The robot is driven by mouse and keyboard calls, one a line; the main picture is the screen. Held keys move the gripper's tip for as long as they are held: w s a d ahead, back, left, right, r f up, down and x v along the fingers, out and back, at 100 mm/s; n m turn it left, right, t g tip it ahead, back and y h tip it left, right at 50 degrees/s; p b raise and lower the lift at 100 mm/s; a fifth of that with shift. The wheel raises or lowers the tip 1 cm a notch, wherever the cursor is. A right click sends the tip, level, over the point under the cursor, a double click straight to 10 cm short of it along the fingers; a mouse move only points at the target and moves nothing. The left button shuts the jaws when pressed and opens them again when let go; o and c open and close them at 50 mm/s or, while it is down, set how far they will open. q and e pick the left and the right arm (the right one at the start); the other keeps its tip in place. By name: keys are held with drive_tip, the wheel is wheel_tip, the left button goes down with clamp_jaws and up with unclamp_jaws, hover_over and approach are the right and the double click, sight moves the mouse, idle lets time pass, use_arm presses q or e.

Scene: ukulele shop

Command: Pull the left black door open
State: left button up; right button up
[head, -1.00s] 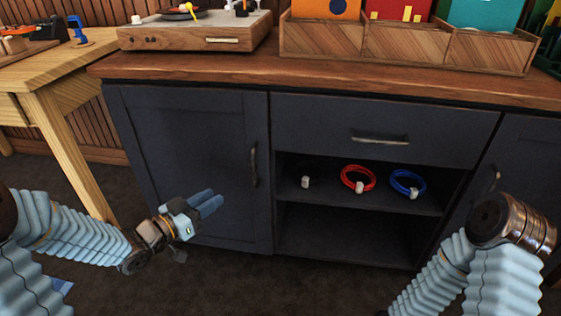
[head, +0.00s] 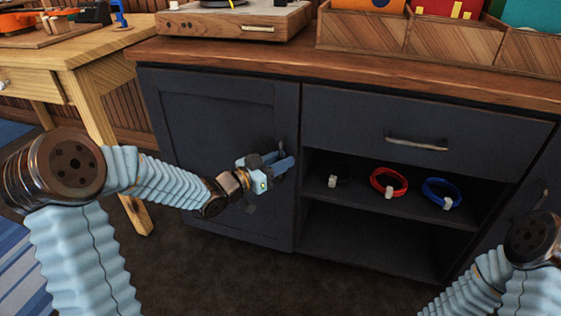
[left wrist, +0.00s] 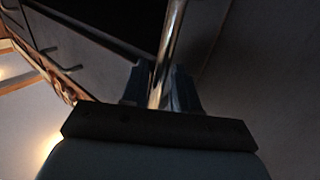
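The left black door (head: 225,130) is the dark cabinet panel at the left of the counter and looks shut in the head view. Its upright metal handle (head: 282,150) is near the door's right edge, partly hidden by my left gripper (head: 284,167). In the left wrist view the handle (left wrist: 170,40) runs between the two fingers of my left gripper (left wrist: 160,85), one finger on each side. I cannot tell whether they press on it. My right gripper is out of view; only part of that arm shows at the lower right.
Right of the door are a drawer (head: 350,120) and an open shelf with a red coil (head: 389,183), a blue coil (head: 442,192) and a small white item (head: 333,181). A wooden table (head: 85,55) stands at the left. Dark floor (head: 200,270) before the door is clear.

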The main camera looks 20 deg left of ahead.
use_arm(q)
drive_tip(key=shift+w+d, duration=0.1)
clamp_jaws()
idle(0.3)
